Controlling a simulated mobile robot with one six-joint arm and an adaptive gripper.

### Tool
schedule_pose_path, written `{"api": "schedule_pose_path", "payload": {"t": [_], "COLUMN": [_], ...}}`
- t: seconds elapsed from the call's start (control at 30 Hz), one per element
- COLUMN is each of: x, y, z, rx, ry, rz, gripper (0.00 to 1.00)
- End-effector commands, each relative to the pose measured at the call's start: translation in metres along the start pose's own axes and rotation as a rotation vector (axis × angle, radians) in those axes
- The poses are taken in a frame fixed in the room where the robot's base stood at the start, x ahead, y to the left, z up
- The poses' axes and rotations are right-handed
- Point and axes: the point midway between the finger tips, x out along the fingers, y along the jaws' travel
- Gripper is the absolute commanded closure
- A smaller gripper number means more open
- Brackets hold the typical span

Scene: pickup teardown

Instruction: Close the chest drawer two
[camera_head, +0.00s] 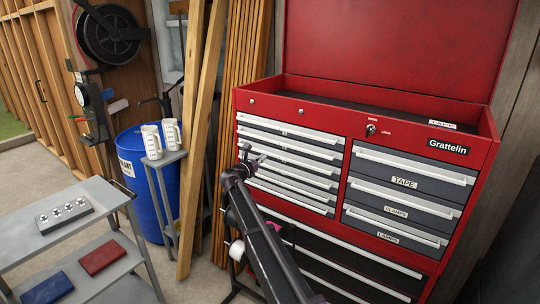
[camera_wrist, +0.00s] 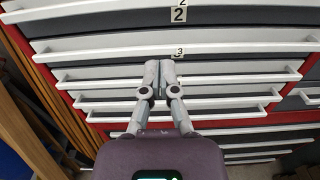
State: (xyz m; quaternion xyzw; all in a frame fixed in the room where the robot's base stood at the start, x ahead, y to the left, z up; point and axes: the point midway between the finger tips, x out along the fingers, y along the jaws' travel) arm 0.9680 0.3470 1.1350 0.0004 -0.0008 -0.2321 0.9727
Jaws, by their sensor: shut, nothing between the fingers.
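The red tool chest (camera_head: 480,150) stands at the right, with a bank of narrow grey drawers with white handle strips at its left. Chest drawer two, marked 2 (camera_wrist: 230,16), shows at the top of the wrist view. In the head view the second narrow drawer (camera_head: 310,150) is in the upper part of the bank. How far it stands out is hard to tell. My gripper (camera_head: 246,156) is in front of the bank's left part. In the wrist view my gripper (camera_wrist: 159,66) is shut and empty, its tips below the label 3. Contact with a drawer front cannot be told.
Wider drawers marked TAPE (camera_head: 404,182), CLAMPS and LAMPS are right of the bank. A grey stand with two white mugs (camera_head: 152,142), a blue barrel (camera_head: 137,170) and leaning planks (camera_head: 203,130) are at the left. A grey cart (camera_head: 85,235) stands at the lower left.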

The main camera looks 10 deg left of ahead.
Motion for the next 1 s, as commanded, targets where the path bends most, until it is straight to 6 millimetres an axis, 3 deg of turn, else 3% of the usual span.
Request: {"api": "schedule_pose_path", "payload": {"t": [0.1,0.3,0.77,0.87,1.0], "x": [-0.017,-0.031,-0.032,-0.03,-0.025], "y": [-0.002,-0.002,-0.003,-0.01,-0.038], "z": [0.0,0.0,0.0,-0.002,-0.011], "rx": [0.0,0.0,0.002,0.021,0.099], "ry": [0.0,0.0,0.001,0.012,0.055], "rz": [0.0,-0.001,-0.004,-0.013,-0.054], "gripper": [1.0,1.0,1.0,1.0,1.0]}}
